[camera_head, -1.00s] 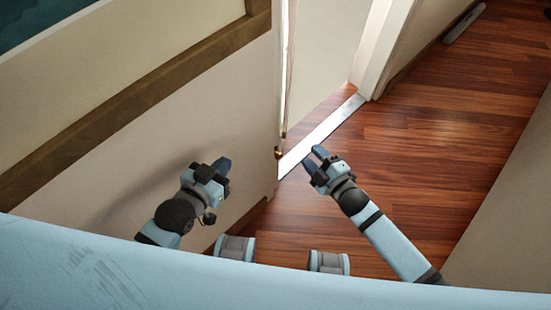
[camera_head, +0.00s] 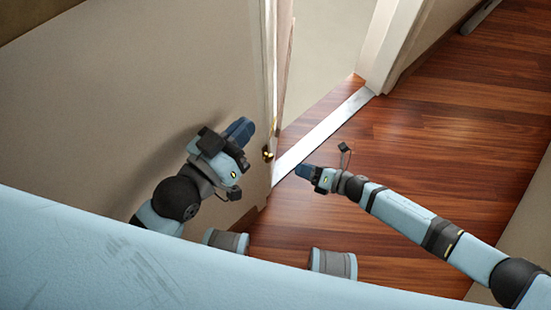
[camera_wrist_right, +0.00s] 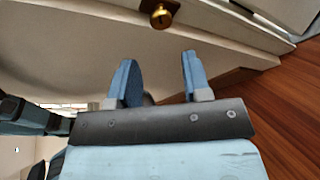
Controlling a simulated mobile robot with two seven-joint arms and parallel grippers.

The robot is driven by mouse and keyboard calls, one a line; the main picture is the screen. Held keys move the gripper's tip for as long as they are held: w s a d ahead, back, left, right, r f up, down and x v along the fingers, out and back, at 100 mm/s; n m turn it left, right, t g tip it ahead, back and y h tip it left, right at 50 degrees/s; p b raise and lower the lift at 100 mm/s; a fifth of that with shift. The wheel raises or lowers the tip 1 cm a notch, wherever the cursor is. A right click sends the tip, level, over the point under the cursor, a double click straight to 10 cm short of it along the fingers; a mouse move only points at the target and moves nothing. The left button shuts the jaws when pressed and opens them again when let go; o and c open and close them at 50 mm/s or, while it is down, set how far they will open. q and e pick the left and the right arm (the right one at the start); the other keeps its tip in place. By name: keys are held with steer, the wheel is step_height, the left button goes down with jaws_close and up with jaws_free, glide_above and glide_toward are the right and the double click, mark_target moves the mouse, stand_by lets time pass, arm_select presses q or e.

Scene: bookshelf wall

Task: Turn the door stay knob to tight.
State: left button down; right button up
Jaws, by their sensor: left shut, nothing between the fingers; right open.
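A small brass knob (camera_head: 267,153), which I take for the door stay knob, sits low beside the door edge in the head view. My left gripper (camera_head: 243,128) is shut and empty, left of the knob near the pale wall. The knob's setting cannot be read.
A pale wall panel (camera_head: 130,110) fills the left side, close to my left arm. A narrow door edge (camera_head: 285,65) stands by a metal threshold strip (camera_head: 325,130). The reddish wooden floor (camera_head: 440,130) to the right is open.

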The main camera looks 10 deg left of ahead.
mark_target(272, 158)
steer(key=b+x, duration=0.1)
steer(key=x, duration=0.6)
steer(key=shift+a+f+b, duration=0.15)
steer(key=shift+f+b, duration=0.05)
steer(key=shift+b, duration=0.2)
steer(key=shift+x, duration=1.1)
arm_select(q)
steer(key=shift+s+d+r+t+h+b, duration=0.15)
steer(key=shift+d+r+t+h, duration=0.25)
steer(key=shift+r, duration=0.2)
steer(key=shift+w+d+r+t+h+b, duration=0.15)
steer(key=shift+d+r+t+h, duration=0.1)
steer(key=shift+r+h, duration=0.3)
arm_select(e)
steer(key=shift+w+a, duration=0.2)
steer(key=shift+a, duration=0.15)
arm_select(q)
steer(key=shift+s, duration=0.1)
arm_select(e)
steer(key=c, duration=0.6)
